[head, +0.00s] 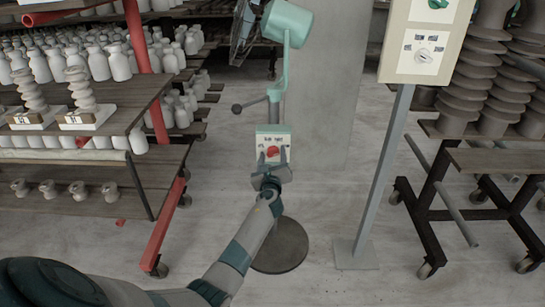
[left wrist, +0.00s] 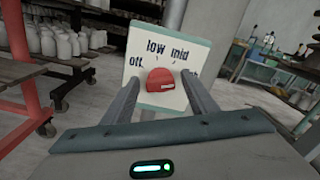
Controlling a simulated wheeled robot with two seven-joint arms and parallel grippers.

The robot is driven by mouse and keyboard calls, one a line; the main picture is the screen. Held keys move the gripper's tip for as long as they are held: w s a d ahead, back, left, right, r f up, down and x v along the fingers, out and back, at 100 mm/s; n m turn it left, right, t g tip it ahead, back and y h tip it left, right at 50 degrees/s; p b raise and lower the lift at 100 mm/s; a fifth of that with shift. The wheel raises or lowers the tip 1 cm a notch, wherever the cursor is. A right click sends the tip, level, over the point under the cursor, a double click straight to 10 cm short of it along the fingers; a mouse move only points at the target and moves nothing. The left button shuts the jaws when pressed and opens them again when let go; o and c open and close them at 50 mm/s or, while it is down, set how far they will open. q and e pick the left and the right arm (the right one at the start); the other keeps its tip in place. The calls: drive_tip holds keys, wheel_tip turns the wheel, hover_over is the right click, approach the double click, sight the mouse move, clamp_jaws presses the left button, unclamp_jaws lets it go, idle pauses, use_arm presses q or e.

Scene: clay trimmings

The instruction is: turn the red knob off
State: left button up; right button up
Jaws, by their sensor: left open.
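The red knob (head: 272,151) is on a small pale panel with a green edge (head: 261,135), part of a green machine on a round-based stand. In the left wrist view the red knob (left wrist: 161,92) sits on the white panel (left wrist: 192,52) with the words "low", "mid" and "off" around it; a further label at right is partly hidden by a finger. My left gripper (head: 270,163) is open in front of the panel. In the left wrist view its fingers (left wrist: 163,94) stand on either side of the knob; I cannot tell whether they touch it. My right gripper is not in view.
A grey post holds another panel with a white dial (head: 424,56) at the right. Wheeled racks with white bottles (head: 97,62) stand at left, and a rack of stacked ribbed pieces (head: 480,65) at right. A pillar (head: 330,90) stands behind the machine.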

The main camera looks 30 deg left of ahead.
use_arm(q)
drive_tip(key=c, duration=1.1)
drive_tip(key=shift+o, duration=0.2)
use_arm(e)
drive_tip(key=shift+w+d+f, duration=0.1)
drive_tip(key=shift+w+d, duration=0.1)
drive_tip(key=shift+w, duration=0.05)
